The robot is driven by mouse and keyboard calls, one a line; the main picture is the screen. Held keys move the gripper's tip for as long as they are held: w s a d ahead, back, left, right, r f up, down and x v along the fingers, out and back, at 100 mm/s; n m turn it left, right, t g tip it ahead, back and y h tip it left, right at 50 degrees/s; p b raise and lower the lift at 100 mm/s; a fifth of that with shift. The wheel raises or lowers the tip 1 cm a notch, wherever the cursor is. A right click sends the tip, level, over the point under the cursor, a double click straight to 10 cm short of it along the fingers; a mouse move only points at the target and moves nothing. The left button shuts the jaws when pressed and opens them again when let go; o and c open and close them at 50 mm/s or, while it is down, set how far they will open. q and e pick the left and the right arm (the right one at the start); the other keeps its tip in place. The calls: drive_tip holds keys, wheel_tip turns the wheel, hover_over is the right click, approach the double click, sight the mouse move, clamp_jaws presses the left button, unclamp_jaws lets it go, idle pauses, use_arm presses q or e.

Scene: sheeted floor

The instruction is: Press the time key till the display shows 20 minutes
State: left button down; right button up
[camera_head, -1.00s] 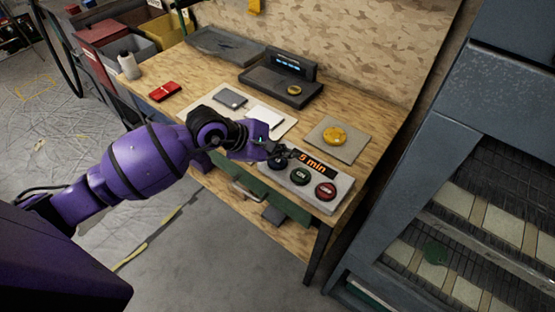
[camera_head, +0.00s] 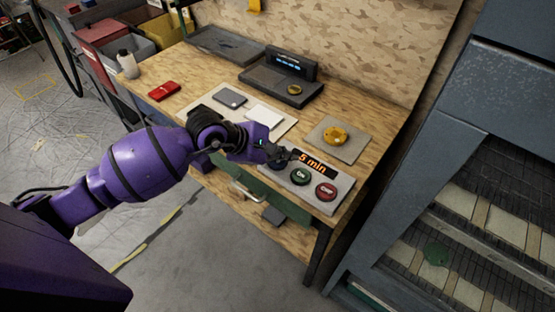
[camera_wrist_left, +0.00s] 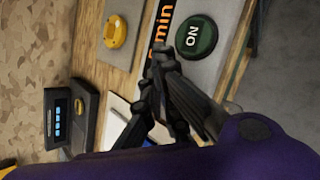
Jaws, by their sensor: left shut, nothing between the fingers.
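The grey control panel (camera_head: 337,192) lies at the front right of the wooden bench. Its display (camera_head: 312,162) shows "5 min" in orange. In the wrist view, only "min" of the display (camera_wrist_left: 160,35) can be read. A green ON key (camera_head: 300,177) and a red key (camera_head: 326,192) sit below the display. The time key (camera_head: 279,168) at the panel's left end is mostly hidden by my left gripper (camera_head: 288,155), which is shut and empty over it. I cannot tell whether they touch. In the wrist view, the fingertips (camera_wrist_left: 162,52) are beside the green ON key (camera_wrist_left: 197,36).
A yellow button on a plate (camera_head: 335,135) sits behind the panel. A dark device with a blue display (camera_head: 290,65), a white pad (camera_head: 265,116) and a red box (camera_head: 163,91) are on the bench (camera_head: 215,80). A grey rack (camera_head: 460,150) stands close on the right.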

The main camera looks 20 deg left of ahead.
sight(282, 164)
use_arm(q)
drive_tip(key=shift+f, duration=0.35)
use_arm(e)
drive_tip(key=shift+s+f, duration=0.25)
drive_tip(key=shift+r, duration=0.1)
use_arm(q)
drive_tip(key=shift+r, duration=0.8)
use_arm(e)
drive_tip(key=shift+w+r, duration=0.5)
drive_tip(key=shift+r, duration=0.1)
use_arm(q)
drive_tip(key=shift+r+p, duration=0.9)
drive_tip(key=shift+r, duration=0.65)
drive_tip(key=shift+r+p, duration=0.45)
drive_tip(key=shift+r, duration=0.5)
use_arm(e)
drive_tip(key=shift+t, duration=0.5)
drive_tip(key=w+r, duration=0.1)
drive_tip(key=r, duration=0.1)
drive_tip(key=w+r, duration=0.2)
drive_tip(key=shift+s+f, duration=0.15)
drive_tip(key=shift+f, duration=0.1)
